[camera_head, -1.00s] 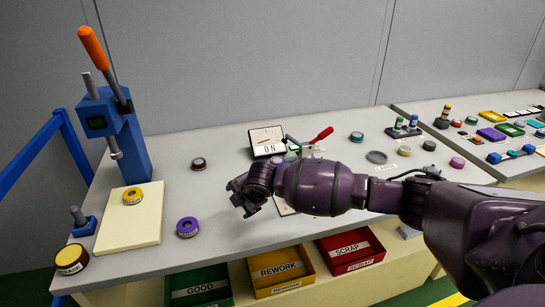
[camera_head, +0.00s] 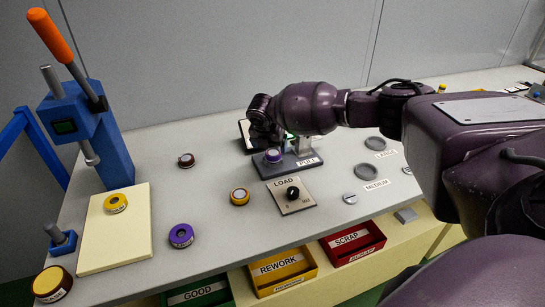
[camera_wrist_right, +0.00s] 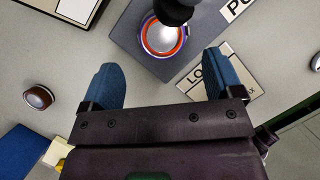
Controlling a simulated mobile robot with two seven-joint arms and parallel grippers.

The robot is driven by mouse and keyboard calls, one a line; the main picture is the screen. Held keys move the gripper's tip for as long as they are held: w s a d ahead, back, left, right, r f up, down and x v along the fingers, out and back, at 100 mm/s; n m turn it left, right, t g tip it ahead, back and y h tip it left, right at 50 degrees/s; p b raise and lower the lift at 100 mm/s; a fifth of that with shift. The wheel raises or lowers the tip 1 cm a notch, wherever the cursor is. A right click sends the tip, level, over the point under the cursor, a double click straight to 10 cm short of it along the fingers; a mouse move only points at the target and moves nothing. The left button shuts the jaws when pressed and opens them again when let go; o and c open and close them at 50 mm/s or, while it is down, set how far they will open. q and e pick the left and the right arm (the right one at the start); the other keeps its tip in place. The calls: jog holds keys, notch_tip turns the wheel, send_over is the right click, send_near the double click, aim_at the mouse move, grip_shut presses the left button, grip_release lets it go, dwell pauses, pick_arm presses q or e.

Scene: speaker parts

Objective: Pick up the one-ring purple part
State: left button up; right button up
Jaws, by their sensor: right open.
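One purple part (camera_head: 273,156) with a pale top sits on the dark PULL fixture (camera_head: 299,167). In the right wrist view this part (camera_wrist_right: 163,38) has a silvery top with orange and purple around it, partly hidden by a black knob. Another purple ring part (camera_head: 181,236) lies on the table right of the cream board. I cannot tell which is the one-ring part. My right gripper (camera_head: 266,137) is open at the PULL fixture, just behind the part. In the wrist view its blue fingers (camera_wrist_right: 166,82) are spread, with nothing between the tips. My left gripper is not in view.
An orange part (camera_head: 240,197) and a dark red part (camera_head: 186,160) stand on the table. The LOAD plate (camera_head: 291,196) with a black knob is in front of the fixture. A blue press (camera_head: 88,130) stands left. Rework (camera_head: 282,272) and scrap (camera_head: 352,242) bins are at the front.

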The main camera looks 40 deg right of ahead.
aim_at(273, 153)
jog(key=shift+b+x, duration=0.55)
jog(key=shift+x, duration=2.1)
jog(key=shift+s+d, duration=0.15)
jog(key=shift+r, duration=0.1)
jog(key=c, duration=1.3)
